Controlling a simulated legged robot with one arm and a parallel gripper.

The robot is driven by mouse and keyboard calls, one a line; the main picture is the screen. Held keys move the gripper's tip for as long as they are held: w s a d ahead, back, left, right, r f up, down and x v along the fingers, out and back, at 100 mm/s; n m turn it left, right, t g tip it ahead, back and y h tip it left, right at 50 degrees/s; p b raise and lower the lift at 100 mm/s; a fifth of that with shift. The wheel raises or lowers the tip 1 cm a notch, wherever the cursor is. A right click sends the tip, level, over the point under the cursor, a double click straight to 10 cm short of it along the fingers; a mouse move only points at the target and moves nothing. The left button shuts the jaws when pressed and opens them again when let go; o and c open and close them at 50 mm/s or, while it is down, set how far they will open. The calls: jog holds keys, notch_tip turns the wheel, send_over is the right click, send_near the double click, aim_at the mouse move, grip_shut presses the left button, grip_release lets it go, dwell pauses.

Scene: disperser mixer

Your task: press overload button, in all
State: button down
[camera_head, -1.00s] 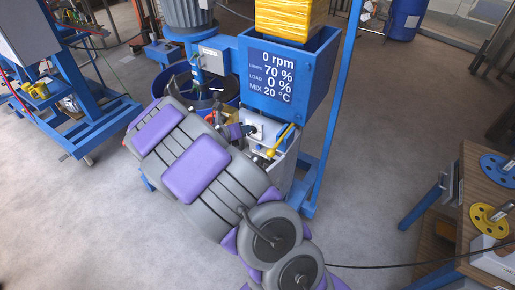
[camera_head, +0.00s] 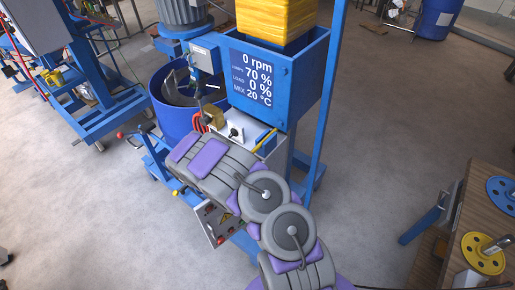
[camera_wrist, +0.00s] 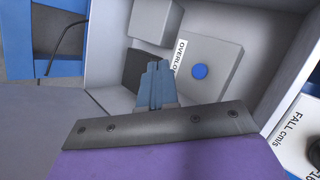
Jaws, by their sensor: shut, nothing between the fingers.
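The overload button is a round blue button (camera_wrist: 199,71) on a light grey box (camera_wrist: 215,57) in the wrist view. The white label beside it reads "OVERLO", with the rest cut off. My gripper (camera_wrist: 158,68) is shut and empty, its blue-grey fingers together. In that picture its tips are just left of the button, over the edge of the box beside a dark square; I see no contact with the button. In the head view my arm hides the fingers and the button.
The box sits inside a pale open cabinet with walls close around my fingers. A white label reading "FALL cm/s" (camera_wrist: 292,125) is at right. In the head view, the blue mixer display (camera_head: 262,75) shows 0 rpm. A blue tub (camera_head: 172,115) stands left of it.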

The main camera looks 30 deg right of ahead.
jog(key=a, duration=0.4)
jog(key=w+d+b, duration=0.1)
jog(key=w+d, duration=0.2)
jog(key=d, duration=0.7)
jog(key=shift+r, duration=0.25)
dwell(1.9)
jog(key=shift+w+d, duration=0.1)
